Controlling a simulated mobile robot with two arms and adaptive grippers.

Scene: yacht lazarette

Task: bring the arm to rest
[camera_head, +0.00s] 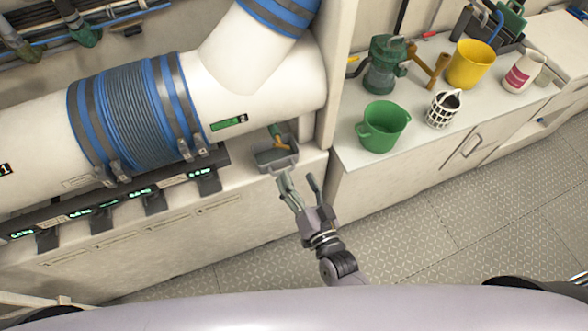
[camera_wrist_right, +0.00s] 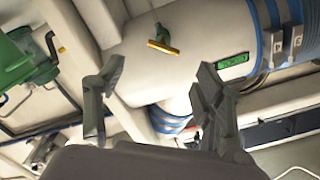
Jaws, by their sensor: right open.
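My right gripper (camera_head: 298,185) is in the middle of the head view, in front of the white ledge below the big pipe. Its two fingers are spread apart, with nothing between them. In the right wrist view the open fingers (camera_wrist_right: 155,88) show at left and right with a clear gap. My left gripper is not in view. A small grey bin (camera_head: 275,158) stands on the ledge just beyond my right fingertips. A green and yellow tool (camera_head: 279,136) is in or behind it. A green tool with an orange-yellow bar (camera_wrist_right: 163,42) shows in the right wrist view.
A thick white pipe (camera_head: 265,95) with a blue-banded grey sleeve (camera_head: 130,105) runs along the left. On the right counter (camera_head: 400,145) stand a green bucket (camera_head: 383,126), a white basket (camera_head: 442,108), a yellow bucket (camera_head: 470,65) and a green pump (camera_head: 384,65). The metal floor (camera_head: 430,235) is clear.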

